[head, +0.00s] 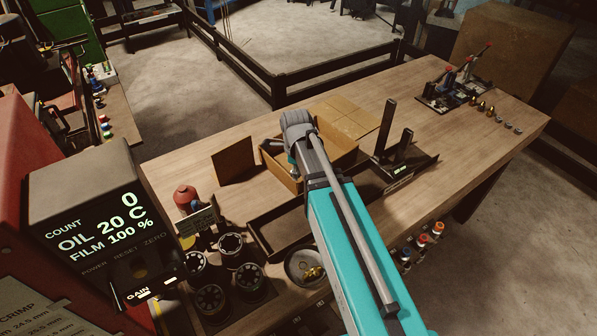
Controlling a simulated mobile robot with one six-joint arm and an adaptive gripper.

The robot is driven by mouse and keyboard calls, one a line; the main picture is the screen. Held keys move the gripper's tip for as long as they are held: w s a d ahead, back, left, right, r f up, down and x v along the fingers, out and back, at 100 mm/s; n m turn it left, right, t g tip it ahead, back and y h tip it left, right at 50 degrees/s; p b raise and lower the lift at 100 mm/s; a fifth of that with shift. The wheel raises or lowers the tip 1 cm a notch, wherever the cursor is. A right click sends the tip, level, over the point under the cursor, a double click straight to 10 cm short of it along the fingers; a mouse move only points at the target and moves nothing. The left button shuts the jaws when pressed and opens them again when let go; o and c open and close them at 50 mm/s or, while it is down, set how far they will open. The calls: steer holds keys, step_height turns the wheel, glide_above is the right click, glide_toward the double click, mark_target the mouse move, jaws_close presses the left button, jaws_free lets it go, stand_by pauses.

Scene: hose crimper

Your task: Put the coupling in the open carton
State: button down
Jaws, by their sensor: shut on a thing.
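The open carton (350,118) stands on the wooden bench near the picture's middle, with cardboard flaps spread to the left and to the back right. My arm reaches over it from the lower right. My gripper (290,160) is at the carton's left part, mostly hidden behind my own wrist, and only a small piece of it shows. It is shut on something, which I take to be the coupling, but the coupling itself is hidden. I cannot tell whether it is inside the carton walls or just above them.
A dark tray (280,228) lies in front of the carton. A black upright stand (395,150) is right of it. A round dish (304,266) holds brass pieces. The crimper display (100,225) rises at left. Toggle clamps (455,85) and small fittings (482,106) are back right.

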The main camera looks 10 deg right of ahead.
steer(key=shift+a, duration=0.1)
steer(key=shift+w+f+b, duration=0.3)
steer(key=shift+w, duration=0.2)
steer(key=w+d+f+b, duration=0.1)
steer(key=w+f+b, duration=0.1)
steer(key=w, duration=0.1)
steer(key=w+d+f+b, duration=0.1)
steer(key=w+f+b, duration=0.2)
steer(key=w, duration=0.1)
steer(key=w+f+b, duration=0.2)
steer(key=w, duration=0.1)
steer(key=shift+w+d+f+b, duration=0.3)
steer(key=shift+w+d, duration=0.1)
steer(key=shift+w+d+f+b, duration=0.15)
steer(key=shift+w+f+b, duration=0.25)
steer(key=shift+f, duration=0.05)
steer(key=shift+w+f+b, duration=0.35)
steer(key=shift+f+b, duration=0.1)
steer(key=shift+b, duration=0.05)
steer(key=shift+f+b, duration=1.5)
steer(key=shift+f, duration=0.05)
steer(key=shift+f, duration=0.15)
